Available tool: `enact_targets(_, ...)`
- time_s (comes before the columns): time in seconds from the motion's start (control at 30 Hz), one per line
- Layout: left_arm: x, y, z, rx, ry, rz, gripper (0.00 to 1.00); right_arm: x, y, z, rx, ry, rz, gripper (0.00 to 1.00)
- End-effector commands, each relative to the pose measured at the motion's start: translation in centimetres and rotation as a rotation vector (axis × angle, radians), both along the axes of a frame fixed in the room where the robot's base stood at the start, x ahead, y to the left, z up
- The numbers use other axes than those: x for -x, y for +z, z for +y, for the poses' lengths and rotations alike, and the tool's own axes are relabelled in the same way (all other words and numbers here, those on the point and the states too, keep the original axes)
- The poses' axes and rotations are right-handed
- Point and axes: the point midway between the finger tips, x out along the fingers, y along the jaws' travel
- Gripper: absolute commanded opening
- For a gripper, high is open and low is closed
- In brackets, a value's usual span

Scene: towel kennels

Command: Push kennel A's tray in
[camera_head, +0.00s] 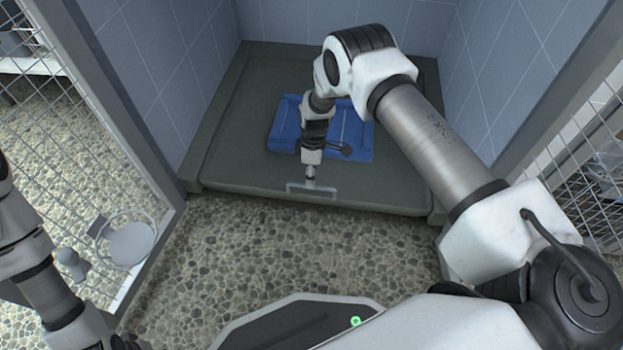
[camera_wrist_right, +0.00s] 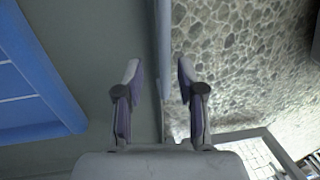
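The dark grey-green tray (camera_head: 240,172) covers the floor of the tiled kennel, its front edge facing me. A light handle (camera_head: 328,190) stands at the middle of that front edge. My right gripper (camera_head: 310,172) points down at the handle's left part. In the right wrist view, my right gripper (camera_wrist_right: 159,70) has its fingers apart, with the tray's front edge and a pale strip running between them. I cannot tell whether the fingers touch the handle. My left arm shows at the left, but its gripper is out of the frame. No kennel letter is readable.
Mesh doors stand open at left (camera_head: 70,150) and right (camera_head: 590,140). A round bowl in a ring (camera_head: 130,243) is at the left door. The pebbled floor (camera_head: 290,250) before the tray is clear.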

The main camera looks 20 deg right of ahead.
Motion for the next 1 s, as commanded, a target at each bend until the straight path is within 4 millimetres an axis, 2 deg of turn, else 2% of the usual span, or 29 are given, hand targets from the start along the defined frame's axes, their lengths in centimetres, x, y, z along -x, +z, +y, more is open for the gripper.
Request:
enact_targets(0.2, 0.0, 0.0, 0.0, 0.0, 0.0, 0.0, 0.4, -1.1, 5.7, -0.7, 0.0, -0.003, -0.006, 0.39)
enact_targets(0.3, 0.0, 0.0, 0.0, 0.0, 0.0, 0.0, 0.4, -1.4, 7.9, -1.0, 0.0, -0.001, -0.006, 0.39)
enact_targets(0.4, 0.0, 0.0, 0.0, 0.0, 0.0, 0.0, 0.4, -1.6, 9.2, -1.1, 0.0, -0.002, -0.005, 0.39)
enact_targets(0.53, 0.0, 0.0, 0.0, 0.0, 0.0, 0.0, 0.4, -1.7, 9.8, -1.2, 0.0, -0.001, -0.002, 0.39)
enact_targets(1.0, 0.0, 0.0, 0.0, 0.0, 0.0, 0.0, 0.4, -1.7, 9.8, -1.2, 0.0, -0.001, -0.003, 0.39)
